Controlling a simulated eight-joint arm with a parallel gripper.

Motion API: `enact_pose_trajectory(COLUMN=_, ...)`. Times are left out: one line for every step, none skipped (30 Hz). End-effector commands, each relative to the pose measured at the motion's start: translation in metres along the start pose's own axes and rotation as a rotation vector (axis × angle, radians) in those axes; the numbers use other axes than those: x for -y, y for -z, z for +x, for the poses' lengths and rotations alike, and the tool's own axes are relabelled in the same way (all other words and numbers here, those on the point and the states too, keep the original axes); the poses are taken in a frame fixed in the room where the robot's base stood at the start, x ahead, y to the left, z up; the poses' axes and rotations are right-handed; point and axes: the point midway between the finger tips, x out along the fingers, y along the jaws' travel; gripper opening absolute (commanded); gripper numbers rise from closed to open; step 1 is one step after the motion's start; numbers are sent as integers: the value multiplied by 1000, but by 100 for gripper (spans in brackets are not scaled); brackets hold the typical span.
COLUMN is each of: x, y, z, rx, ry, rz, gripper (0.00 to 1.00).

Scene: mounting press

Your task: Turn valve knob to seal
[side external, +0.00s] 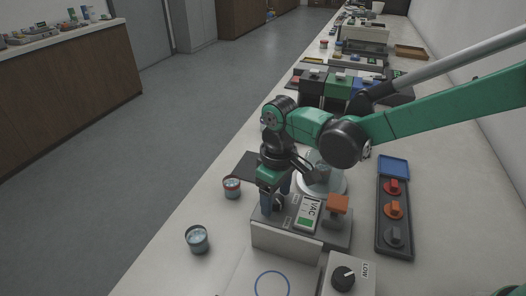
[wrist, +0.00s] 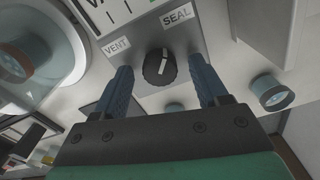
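The black valve knob (wrist: 159,68) sits on a grey panel between the labels VENT (wrist: 116,46) and SEAL (wrist: 177,14) in the wrist view. A pale mark shows on its face, near its middle. My gripper (wrist: 165,80) is open, with one blue finger on each side of the knob and a visible gap on both sides. In the side view my gripper (side external: 276,196) points down over the left part of the grey valve box (side external: 285,241), and its fingers partly hide the knob there.
A LOW dial (side external: 343,278) is nearer the front. A dark tray (side external: 380,240) of coloured parts lies right.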

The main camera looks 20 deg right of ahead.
Motion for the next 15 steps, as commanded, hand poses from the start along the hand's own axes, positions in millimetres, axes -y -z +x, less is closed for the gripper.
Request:
enact_pose_trajectory(x=0, y=0, z=0, rx=0, ry=0, rz=0, gripper=70)
enact_pose_trajectory(x=0, y=0, z=0, rx=0, ry=0, rz=0, gripper=70)
enact_pose_trajectory(x=0, y=0, z=0, rx=0, ry=0, rz=0, gripper=70)
enact_pose_trajectory(x=0, y=0, z=0, rx=-1, ry=0, rz=0, gripper=70)
enact_pose_trajectory(x=0, y=0, z=0, rx=-1, ry=0, rz=0, gripper=70)
enact_pose_trajectory(x=0, y=0, z=0, rx=-1, ry=0, rz=0, gripper=70)
enact_pose_trajectory(x=0, y=0, z=0, rx=-1, ry=0, rz=0, gripper=70)
enact_pose_trajectory(x=0, y=0, z=0, rx=-1, ry=0, rz=0, gripper=70)
enact_pose_trajectory(x=0, y=0, z=-1, rx=-1, ry=0, rz=0, gripper=70)
enact_pose_trajectory(x=0, y=0, z=-3, rx=-1, ry=0, rz=0, gripper=70)
enact_pose_trajectory(x=0, y=0, z=-5, rx=-1, ry=0, rz=0, gripper=70)
enact_pose_trajectory(x=0, y=0, z=-10, rx=-1, ry=0, rz=0, gripper=70)
enact_pose_trajectory(x=0, y=0, z=-14, rx=-1, ry=0, rz=0, gripper=70)
enact_pose_trajectory(x=0, y=0, z=-19, rx=-1, ry=0, rz=0, gripper=70)
enact_pose_trajectory(x=0, y=0, z=-25, rx=-1, ry=0, rz=0, gripper=70)
